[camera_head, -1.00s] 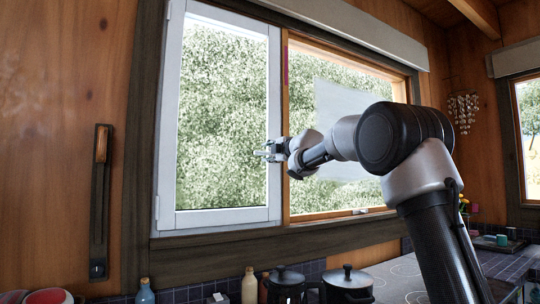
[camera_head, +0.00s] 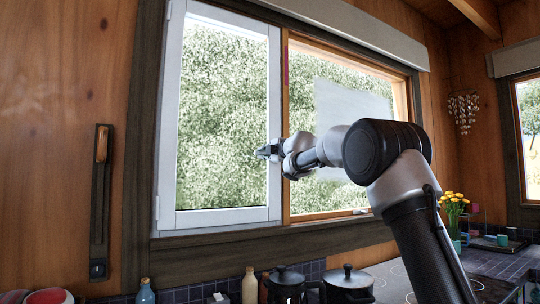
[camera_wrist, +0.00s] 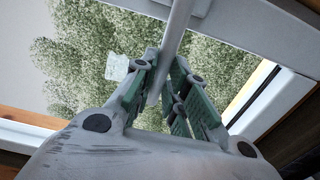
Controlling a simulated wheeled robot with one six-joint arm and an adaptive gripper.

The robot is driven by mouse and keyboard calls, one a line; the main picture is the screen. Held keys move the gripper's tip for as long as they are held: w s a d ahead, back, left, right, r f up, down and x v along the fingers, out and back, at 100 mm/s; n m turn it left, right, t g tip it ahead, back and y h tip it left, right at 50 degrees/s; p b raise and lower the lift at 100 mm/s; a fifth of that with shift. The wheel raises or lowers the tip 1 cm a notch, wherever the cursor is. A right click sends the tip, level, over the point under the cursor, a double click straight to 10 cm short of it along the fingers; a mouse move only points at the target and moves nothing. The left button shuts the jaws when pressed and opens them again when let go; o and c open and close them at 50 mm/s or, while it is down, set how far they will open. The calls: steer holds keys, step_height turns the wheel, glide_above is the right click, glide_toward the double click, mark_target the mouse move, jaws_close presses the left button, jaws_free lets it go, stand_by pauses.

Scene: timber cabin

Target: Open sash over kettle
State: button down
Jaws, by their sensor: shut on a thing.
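The white-framed sash (camera_head: 225,216) fills the left part of the window in the head view. It looks flush or nearly so with the frame; I cannot tell whether it stands ajar. My gripper (camera_head: 268,151) is at its right stile, about mid-height. In the wrist view my gripper (camera_wrist: 165,85) has its green-grey fingers shut around a slim white bar (camera_wrist: 178,32) at the sash; the exact grip contact is partly hidden. Below the sash stand a dark lidded vessel with a handle (camera_head: 287,284) and a dark lidded pot (camera_head: 347,282); I cannot tell which is the kettle.
An orange wooden frame (camera_head: 285,100) borders the right window opening. Bottles (camera_head: 249,285) stand below the sill. Yellow flowers (camera_head: 454,203) stand on the right of the counter. A dark wall fixture (camera_head: 100,205) hangs at left. The space directly before the sash glass looks clear.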

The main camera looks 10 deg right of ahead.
steer(key=shift+s+d+r+m+h, duration=0.1)
steer(key=shift+s+m+h, duration=0.15)
steer(key=shift+s, duration=0.4)
steer(key=shift+s+d+r+m+h, duration=0.15)
steer(key=shift+s+h, duration=0.2)
steer(key=shift+s, duration=0.3)
steer(key=shift+s+f, duration=0.2)
steer(key=shift+s, duration=0.3)
steer(key=shift+s+h, duration=0.2)
steer(key=shift+h, duration=0.1)
